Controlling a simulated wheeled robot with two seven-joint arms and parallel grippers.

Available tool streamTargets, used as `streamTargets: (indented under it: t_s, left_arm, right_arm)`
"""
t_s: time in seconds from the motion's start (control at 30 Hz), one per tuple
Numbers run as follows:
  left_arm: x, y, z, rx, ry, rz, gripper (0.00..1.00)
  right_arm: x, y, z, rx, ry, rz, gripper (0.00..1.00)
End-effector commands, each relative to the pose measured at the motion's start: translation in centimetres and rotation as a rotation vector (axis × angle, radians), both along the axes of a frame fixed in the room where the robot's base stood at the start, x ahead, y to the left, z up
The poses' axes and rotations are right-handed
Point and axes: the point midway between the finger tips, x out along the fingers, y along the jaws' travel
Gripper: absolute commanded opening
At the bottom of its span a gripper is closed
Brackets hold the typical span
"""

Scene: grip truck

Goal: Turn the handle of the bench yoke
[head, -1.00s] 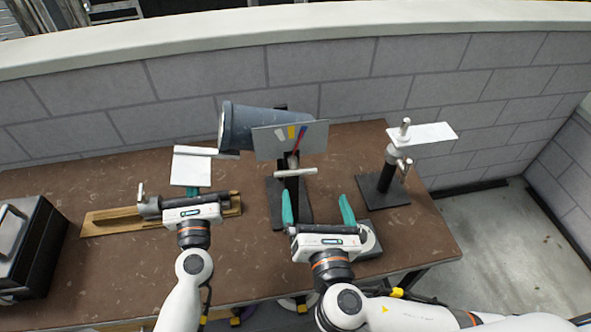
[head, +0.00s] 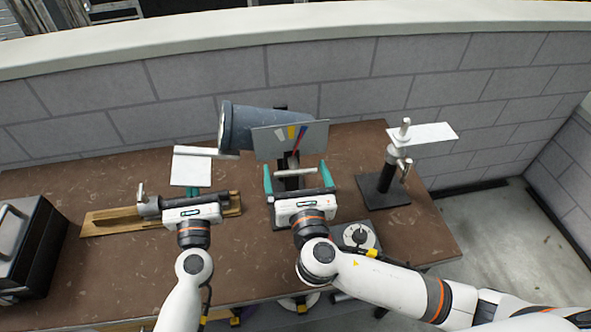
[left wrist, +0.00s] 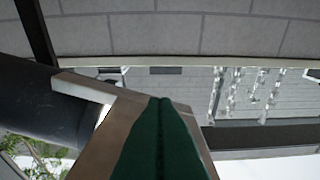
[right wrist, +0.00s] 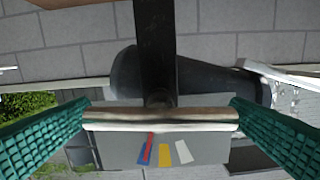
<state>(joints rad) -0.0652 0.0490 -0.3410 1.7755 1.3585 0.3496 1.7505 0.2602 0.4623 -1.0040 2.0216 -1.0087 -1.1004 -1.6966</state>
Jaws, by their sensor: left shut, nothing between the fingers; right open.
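The bench yoke stands mid-bench on a dark post, with a grey cylinder (head: 262,124) and a grey plate with coloured stripes (head: 272,142). Its handle is a short pale crossbar (head: 296,171) in front of the post. My right gripper (head: 298,177) is open, a finger at each side of the handle. In the right wrist view the handle (right wrist: 160,119) lies crosswise between the green fingers, its ends close to both; contact cannot be told. My left gripper (head: 191,190) is shut and empty, left of the yoke below a pale plate (head: 192,167); its closed fingers also show in the left wrist view (left wrist: 160,140).
A stand with a white plate (head: 430,134) is right of the yoke. A round white dial on a base (head: 357,236) sits near the front edge. A wooden board (head: 105,222) and a black box (head: 35,245) are at left. A block wall (head: 420,75) runs behind.

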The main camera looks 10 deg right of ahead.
Motion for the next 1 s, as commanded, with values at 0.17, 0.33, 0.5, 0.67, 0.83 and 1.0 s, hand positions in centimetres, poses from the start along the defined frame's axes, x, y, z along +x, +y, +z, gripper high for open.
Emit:
streamTargets:
  t_s: [0.17,0.33,0.5,0.67,0.83,1.0]
  left_arm:
    - [0.01,-0.02,0.07,0.000,-0.001,0.000,0.00]
    - [0.02,-0.02,0.07,0.000,-0.001,0.000,0.00]
    - [0.01,-0.02,0.07,0.000,-0.001,0.000,0.00]
    - [0.01,-0.02,0.07,0.000,-0.001,0.000,0.00]
    - [0.01,-0.02,0.07,0.000,-0.001,0.000,0.00]
    - [0.01,-0.01,0.06,0.000,-0.001,0.000,0.00]
  right_arm:
    - [0.88,0.03,0.02,0.002,0.000,0.001,1.00]
    - [0.92,0.01,0.01,0.002,0.001,0.001,1.00]
    - [0.90,0.00,0.00,0.001,0.001,0.000,0.84]
    - [0.89,-0.01,0.00,0.001,0.001,0.000,0.59]
    - [0.87,-0.01,-0.02,0.009,0.001,0.000,0.59]
    - [0.86,-0.02,-0.03,0.056,0.002,-0.001,0.59]
